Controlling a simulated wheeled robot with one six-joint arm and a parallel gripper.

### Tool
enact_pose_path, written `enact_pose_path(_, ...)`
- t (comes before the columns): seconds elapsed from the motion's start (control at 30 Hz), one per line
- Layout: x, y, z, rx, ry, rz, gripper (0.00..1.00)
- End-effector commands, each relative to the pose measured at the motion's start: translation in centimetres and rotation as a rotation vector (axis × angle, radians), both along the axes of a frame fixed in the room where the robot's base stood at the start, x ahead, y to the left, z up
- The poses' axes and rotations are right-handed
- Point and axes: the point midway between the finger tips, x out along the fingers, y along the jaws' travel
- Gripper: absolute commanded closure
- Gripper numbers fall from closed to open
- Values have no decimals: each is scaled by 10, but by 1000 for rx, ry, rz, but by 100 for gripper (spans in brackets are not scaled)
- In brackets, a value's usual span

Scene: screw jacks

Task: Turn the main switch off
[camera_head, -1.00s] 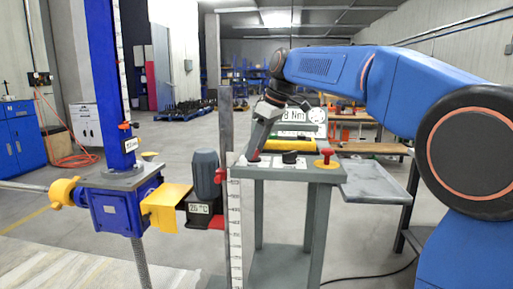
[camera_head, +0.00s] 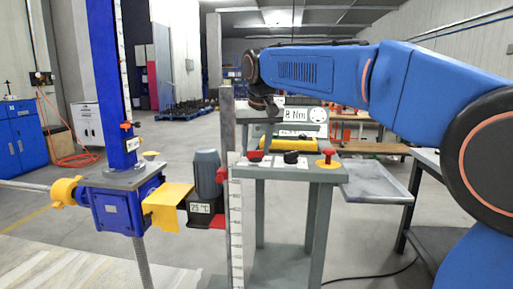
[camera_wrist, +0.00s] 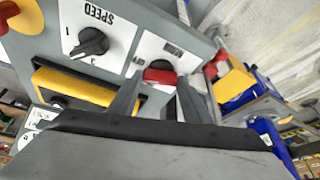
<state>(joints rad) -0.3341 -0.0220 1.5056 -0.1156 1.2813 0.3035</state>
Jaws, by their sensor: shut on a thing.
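The main switch is a red handle (camera_wrist: 160,76) on a white plate with upside-down lettering, where "OFF" shows beside it in the wrist view. It also shows as a small red part (camera_head: 255,156) at the left of the grey panel top in the head view. My gripper (camera_wrist: 161,80) has one finger on each side of the red handle and is shut on it. The fingers hide part of the handle and its plate, so I cannot tell its exact setting. In the head view my fingers are hard to make out.
A black speed knob (camera_head: 291,157) and a red mushroom button (camera_head: 327,156) sit right of the switch. A display (camera_head: 295,115) reading 8 Nm stands behind. The blue screw jack (camera_head: 118,208) and grey motor (camera_head: 207,173) stand to the left.

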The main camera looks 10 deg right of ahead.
Motion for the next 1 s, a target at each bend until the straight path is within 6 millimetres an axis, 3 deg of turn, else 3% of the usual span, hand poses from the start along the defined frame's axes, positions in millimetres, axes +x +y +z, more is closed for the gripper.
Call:
enact_pose_path(0.43,1,3,1,1,-1,-284,79)
enact_pose_path(1.0,1,2,0,1,0,-354,79)
